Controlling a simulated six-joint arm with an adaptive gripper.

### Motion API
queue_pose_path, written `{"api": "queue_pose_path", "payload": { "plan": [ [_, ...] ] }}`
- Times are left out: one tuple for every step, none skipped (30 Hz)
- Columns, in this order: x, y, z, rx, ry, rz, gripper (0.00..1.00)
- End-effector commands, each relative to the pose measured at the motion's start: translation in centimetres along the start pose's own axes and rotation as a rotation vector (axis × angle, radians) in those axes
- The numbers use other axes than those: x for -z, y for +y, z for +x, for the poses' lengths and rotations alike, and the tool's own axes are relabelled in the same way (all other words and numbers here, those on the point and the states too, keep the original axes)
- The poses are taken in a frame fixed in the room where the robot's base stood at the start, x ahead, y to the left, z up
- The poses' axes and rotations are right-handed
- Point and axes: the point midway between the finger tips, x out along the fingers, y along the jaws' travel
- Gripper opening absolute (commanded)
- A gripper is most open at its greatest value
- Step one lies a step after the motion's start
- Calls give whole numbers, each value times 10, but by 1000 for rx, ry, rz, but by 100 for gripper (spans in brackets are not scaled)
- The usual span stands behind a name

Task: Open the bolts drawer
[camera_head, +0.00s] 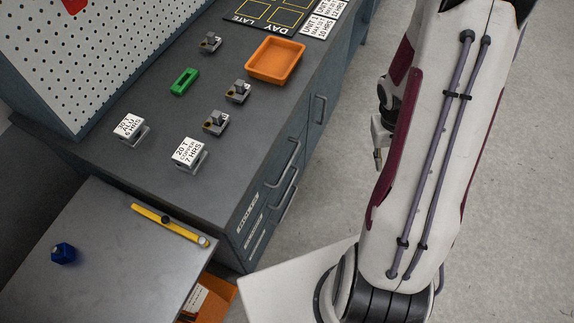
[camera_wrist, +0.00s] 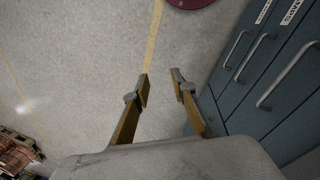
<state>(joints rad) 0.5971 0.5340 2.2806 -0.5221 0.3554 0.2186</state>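The grey-blue cabinet (camera_head: 230,240) has drawers on its front, with white labels (camera_head: 247,217) and metal bar handles (camera_head: 283,165). The lettering is too small to read, so I cannot tell which drawer is the bolts drawer. In the wrist view, the drawer fronts (camera_wrist: 275,60) stand at the right with several bar handles (camera_wrist: 250,57) and two labels (camera_wrist: 264,11). The drawers look shut. My gripper (camera_wrist: 162,88) is open and empty, with bare floor between its fingers. It is left of the handles and apart from them. In the head view my arm mostly hides it.
The cabinet top holds an orange tray (camera_head: 275,60), a green part (camera_head: 184,81), several small grey holders (camera_head: 216,122) and label stands (camera_head: 189,153). A metal table (camera_head: 100,260) with a yellow level (camera_head: 170,225) and a blue item (camera_head: 64,254) stands at lower left. Floor beside the cabinet is clear.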

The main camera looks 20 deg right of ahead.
Motion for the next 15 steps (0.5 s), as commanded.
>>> {"api": "queue_pose_path", "payload": {
  "plan": [
    [1, 2, 12, 6, -1, 3, 26],
    [2, 2, 18, 10, 1, 4, 26],
    [5, 3, 26, 15, 6, 4, 26],
    [6, 4, 32, 19, 8, 6, 26],
    [7, 4, 38, 24, 12, 8, 26],
    [8, 4, 46, 30, 16, 7, 26],
    [10, 4, 52, 36, 20, 9, 26],
    [11, 4, 58, 42, 24, 10, 26],
    [12, 4, 66, 50, 29, 12, 26],
    [13, 4, 73, 57, 34, 13, 26],
    [14, 3, 79, 64, 38, 14, 26],
    [15, 2, 87, 75, 44, 16, 26],
    [16, 1, 93, 83, 49, 17, 26],
    [16, 0, 99, 92, 53, 20, 26],
    [18, -2, 107, 104, 61, 22, 26]
  ]
}}
